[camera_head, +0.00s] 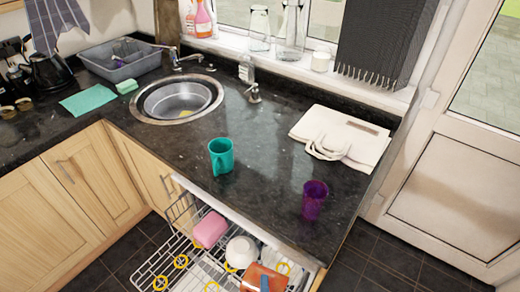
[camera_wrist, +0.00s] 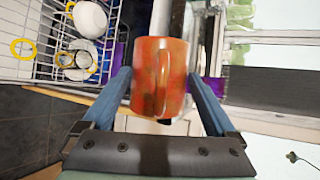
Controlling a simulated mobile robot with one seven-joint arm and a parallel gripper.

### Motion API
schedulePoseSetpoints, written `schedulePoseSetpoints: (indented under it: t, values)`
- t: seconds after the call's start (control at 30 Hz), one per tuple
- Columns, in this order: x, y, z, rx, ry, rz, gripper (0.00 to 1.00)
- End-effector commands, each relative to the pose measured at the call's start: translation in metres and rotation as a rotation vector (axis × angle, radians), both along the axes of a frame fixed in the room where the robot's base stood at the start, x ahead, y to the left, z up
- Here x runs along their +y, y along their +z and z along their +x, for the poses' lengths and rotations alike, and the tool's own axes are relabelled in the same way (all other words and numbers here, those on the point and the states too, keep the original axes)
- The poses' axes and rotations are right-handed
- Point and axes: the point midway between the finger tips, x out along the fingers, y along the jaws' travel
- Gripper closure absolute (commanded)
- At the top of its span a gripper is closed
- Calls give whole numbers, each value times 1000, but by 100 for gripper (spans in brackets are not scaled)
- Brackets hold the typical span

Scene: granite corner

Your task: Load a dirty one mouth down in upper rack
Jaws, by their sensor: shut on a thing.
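My gripper (camera_wrist: 160,88) is shut on an orange mug (camera_wrist: 158,70) with dark blotches on its side and its handle turned toward the wrist camera. In the head view the orange mug (camera_head: 258,277) is at the bottom edge, in front of or over the dishwasher rack (camera_head: 184,240); whether it touches the rack cannot be told. Which end is its mouth is unclear. A teal mug (camera_head: 222,157) stands on the counter, and a purple cup (camera_head: 314,199) stands near the counter's front right edge. A pink item (camera_head: 210,229) and a white rounded item (camera_head: 241,251) are in the rack.
The dark counter (camera_head: 262,185) is clear between the mug and cup. A folded cream cloth (camera_head: 340,137) lies at the right. A round sink (camera_head: 179,99) and a grey basin (camera_head: 120,58) are at the back left. Yellow rings (camera_head: 181,261) show in the rack area.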

Motion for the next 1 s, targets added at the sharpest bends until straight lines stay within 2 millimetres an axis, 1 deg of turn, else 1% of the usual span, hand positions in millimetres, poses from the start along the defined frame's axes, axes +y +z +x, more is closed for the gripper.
schedulePoseSetpoints:
  t: [0.03,0.1,0.2,0.47,0.57,0.67,0.9,1.0]
  values:
    - [-1,2,1,-1,-40,87,84]
    - [-1,2,1,-2,-81,194,84]
    - [0,1,1,-2,-116,280,84]
    - [0,1,1,-3,-121,295,84]
    - [0,2,1,-3,-146,352,84]
    - [-1,3,1,-3,-219,525,84]
    - [-1,4,1,-4,-433,1042,84]
    - [-1,4,1,-5,-494,1193,84]
